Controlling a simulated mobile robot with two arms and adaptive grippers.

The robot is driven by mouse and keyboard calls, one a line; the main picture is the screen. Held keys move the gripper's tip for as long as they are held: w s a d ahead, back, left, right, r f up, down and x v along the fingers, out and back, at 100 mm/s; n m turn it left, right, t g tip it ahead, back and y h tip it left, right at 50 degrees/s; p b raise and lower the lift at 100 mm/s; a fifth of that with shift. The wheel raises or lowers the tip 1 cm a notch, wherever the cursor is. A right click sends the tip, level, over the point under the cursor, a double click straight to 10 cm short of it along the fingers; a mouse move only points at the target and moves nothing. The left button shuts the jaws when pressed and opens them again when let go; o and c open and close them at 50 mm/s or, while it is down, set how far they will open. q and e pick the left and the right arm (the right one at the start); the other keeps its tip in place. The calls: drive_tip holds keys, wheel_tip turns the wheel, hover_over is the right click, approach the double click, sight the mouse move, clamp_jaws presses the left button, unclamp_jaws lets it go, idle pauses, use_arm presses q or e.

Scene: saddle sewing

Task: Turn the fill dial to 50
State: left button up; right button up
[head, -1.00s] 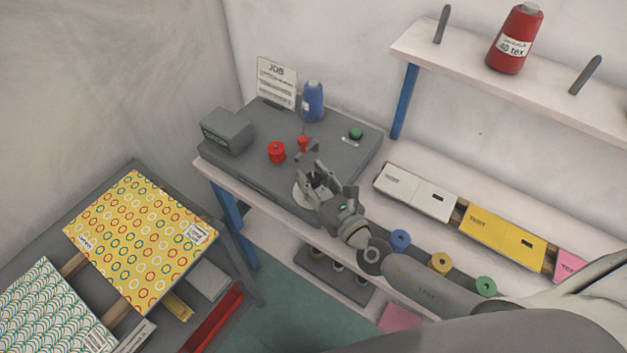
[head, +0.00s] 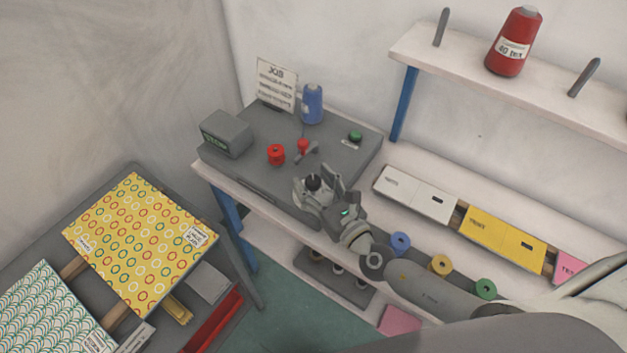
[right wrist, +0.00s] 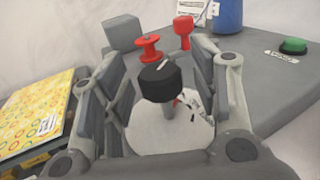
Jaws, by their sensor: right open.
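The fill dial is a black knob (head: 313,182) over a white round plate (head: 299,192) near the front edge of the grey machine (head: 350,160). In the right wrist view the knob (right wrist: 160,83) stands between my fingers, with a white line on its top slanting up to the right. The white plate (right wrist: 165,138) shows below it; its markings are too small to read. My right gripper (head: 325,193) is open beside the dial, fingers spread on both sides of the knob, with gaps visible. My left gripper is not in view.
Colored spools (head: 400,243) lie by my right arm. White and yellow boxes (head: 500,240) line the bench at right.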

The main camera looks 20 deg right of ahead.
drive_tip(key=v, duration=1.1)
drive_tip(key=shift+s, duration=0.25)
